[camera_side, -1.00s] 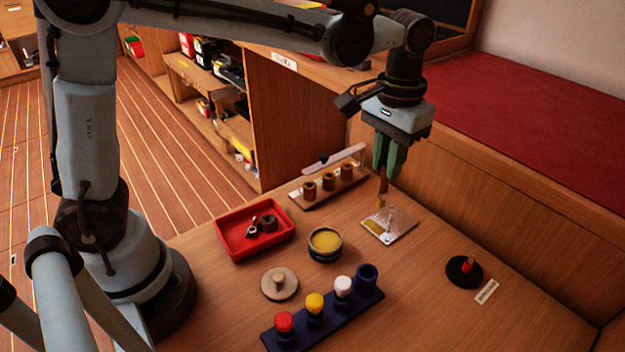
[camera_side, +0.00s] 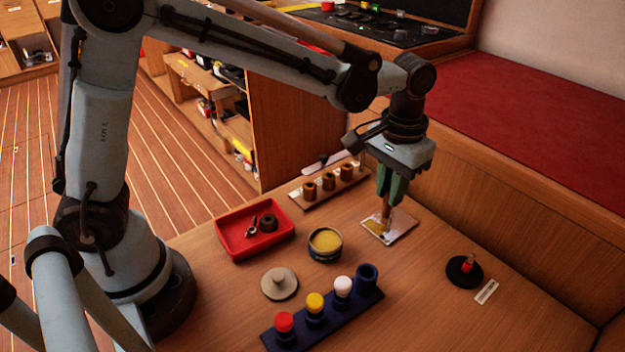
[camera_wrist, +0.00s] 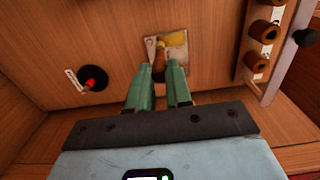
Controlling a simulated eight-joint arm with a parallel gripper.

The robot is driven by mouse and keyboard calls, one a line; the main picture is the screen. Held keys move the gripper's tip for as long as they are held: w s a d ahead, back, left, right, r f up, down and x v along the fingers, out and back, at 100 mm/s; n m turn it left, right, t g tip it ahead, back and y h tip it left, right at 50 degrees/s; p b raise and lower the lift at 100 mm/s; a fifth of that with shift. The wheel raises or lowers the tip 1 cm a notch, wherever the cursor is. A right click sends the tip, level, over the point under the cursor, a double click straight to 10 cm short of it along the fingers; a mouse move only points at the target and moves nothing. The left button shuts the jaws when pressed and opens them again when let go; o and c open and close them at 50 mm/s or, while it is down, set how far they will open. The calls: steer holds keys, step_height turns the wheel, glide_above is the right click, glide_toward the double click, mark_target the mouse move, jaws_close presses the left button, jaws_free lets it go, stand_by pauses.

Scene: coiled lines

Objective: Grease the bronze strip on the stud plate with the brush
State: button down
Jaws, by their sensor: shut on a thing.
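My gripper (camera_side: 392,186) has green fingers shut on the brush (camera_side: 385,210), which points down at the stud plate (camera_side: 403,228). The brush tip is at or just over the plate; contact is hard to tell. The plate is a pale square on the table, with a bronze-yellow patch (camera_side: 375,227) on its left part, the strip as far as I can tell. In the wrist view the brush (camera_wrist: 158,72) shows between the fingers (camera_wrist: 158,88), over the plate (camera_wrist: 179,39). The brush and fingers hide part of the plate. An open round tin of yellow grease (camera_side: 325,241) stands left of it.
A tin lid (camera_side: 279,283) lies left of a dark blue rack (camera_side: 323,322) with coloured caps. A red tray (camera_side: 228,243) holds small parts. A wooden rack (camera_side: 304,200) with brown rolls stands behind. A black disc with a red peg (camera_side: 465,270) is at right.

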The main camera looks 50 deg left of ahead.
steer(key=shift+f, duration=0.6)
stand_by(0.7)
steer(key=shift+a, duration=0.15)
steer(key=shift+a, duration=0.55)
steer(key=shift+a, duration=0.1)
steer(key=shift+a, duration=0.6)
steer(key=shift+a, duration=0.1)
steer(key=shift+a, duration=0.55)
steer(key=shift+a, duration=0.2)
steer(key=shift+d, duration=0.35)
stand_by(0.6)
